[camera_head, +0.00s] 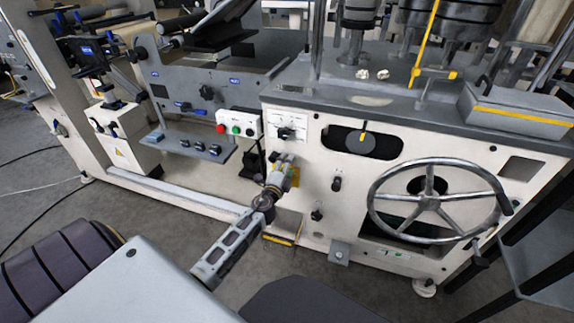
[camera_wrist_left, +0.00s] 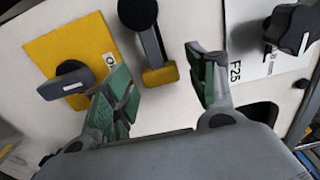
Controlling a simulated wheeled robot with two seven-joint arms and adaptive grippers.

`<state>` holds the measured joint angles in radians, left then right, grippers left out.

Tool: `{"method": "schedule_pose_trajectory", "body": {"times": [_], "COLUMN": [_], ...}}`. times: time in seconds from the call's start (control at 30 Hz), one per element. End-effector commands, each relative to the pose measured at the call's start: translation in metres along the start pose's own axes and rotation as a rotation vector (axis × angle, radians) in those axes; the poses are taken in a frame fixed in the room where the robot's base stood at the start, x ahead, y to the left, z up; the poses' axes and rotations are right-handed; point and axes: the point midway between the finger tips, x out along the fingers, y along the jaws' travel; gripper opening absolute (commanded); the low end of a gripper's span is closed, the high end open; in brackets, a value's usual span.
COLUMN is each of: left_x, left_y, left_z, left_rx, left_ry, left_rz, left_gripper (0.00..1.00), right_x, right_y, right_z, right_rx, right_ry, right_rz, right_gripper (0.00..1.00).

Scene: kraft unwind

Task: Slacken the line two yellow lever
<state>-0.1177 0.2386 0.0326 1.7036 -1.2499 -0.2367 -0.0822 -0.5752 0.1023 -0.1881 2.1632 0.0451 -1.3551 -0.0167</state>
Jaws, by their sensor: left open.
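A lever with a grey arm and a yellow end (camera_wrist_left: 160,76) hangs from a black round pivot (camera_wrist_left: 137,12) on the white panel in the left wrist view. My left gripper (camera_wrist_left: 162,66) is open, with one green-padded finger on each side of the lever's yellow end. I see no clear contact. In the head view my left gripper (camera_head: 281,167) is at the machine's white front panel, hiding the lever behind it. My right gripper is not in view.
A yellow plate (camera_wrist_left: 82,40) with a grey-handled black knob (camera_wrist_left: 66,86) lies left of the lever. A black knob (camera_wrist_left: 290,27) is at right. A handwheel (camera_head: 430,202), a yellow-marked slot lever (camera_head: 363,134) and a button box (camera_head: 237,125) are on the machine.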

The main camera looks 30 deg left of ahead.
Motion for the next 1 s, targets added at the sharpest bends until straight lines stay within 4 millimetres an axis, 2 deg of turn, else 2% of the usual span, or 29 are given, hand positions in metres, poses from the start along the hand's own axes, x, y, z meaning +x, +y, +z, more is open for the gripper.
{"method": "schedule_pose_trajectory", "body": {"times": [0.2, 0.5, 0.93, 1.0], "left_x": [0.0071, 0.0077, 0.0076, 0.0075], "left_y": [-0.0003, -0.0003, -0.0001, 0.0000], "left_z": [0.0001, 0.0001, 0.0000, 0.0000], "left_rx": [0.000, 0.000, 0.000, 0.000], "left_ry": [0.000, 0.000, 0.000, 0.000], "left_rz": [0.000, 0.000, 0.000, 0.000], "left_gripper": [0.57, 0.57, 0.03, 0.00], "right_x": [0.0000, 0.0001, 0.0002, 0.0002], "right_y": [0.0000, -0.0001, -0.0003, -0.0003], "right_z": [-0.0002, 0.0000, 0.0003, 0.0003], "right_rx": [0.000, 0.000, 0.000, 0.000], "right_ry": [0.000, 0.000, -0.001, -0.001], "right_rz": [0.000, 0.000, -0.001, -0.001], "right_gripper": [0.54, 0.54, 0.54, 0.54]}}
